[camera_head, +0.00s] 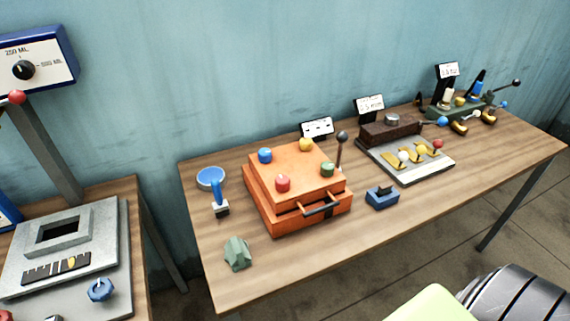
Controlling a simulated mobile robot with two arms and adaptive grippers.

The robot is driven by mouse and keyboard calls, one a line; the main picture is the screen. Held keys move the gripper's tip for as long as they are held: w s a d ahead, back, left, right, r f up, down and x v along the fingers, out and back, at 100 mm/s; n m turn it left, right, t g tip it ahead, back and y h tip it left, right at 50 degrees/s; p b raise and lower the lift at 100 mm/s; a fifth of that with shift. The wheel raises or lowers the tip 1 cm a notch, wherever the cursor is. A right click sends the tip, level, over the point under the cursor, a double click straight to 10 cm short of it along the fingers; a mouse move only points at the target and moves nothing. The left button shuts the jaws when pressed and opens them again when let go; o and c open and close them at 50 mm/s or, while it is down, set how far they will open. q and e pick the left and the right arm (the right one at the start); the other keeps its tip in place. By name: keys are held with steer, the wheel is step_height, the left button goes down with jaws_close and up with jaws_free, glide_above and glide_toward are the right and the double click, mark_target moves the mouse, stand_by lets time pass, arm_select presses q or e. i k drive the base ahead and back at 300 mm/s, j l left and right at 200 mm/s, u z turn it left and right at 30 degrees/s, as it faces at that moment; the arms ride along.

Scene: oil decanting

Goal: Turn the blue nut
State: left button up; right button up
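A blue nut (100,289) sits on the front right part of a grey metal machine base (122,250) at the lower left. A small pale stem shows at its top. The base stands on a wooden table at the left edge of the picture. Neither gripper shows in the head view. A lime-green and dark ribbed part at the bottom right looks like part of my own arm.
A grey post with a red ball (17,97) and a dial box (38,58) rise behind the base. Right of a gap, a long wooden table (290,258) carries an orange box (262,205), a blue funnel (211,178) and lever devices.

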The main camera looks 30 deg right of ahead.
mark_target(265, 154)
steer(key=l+z, duration=0.2)
steer(key=z, duration=0.3)
steer(key=i+l+z, duration=0.1)
steer(key=z, duration=0.35)
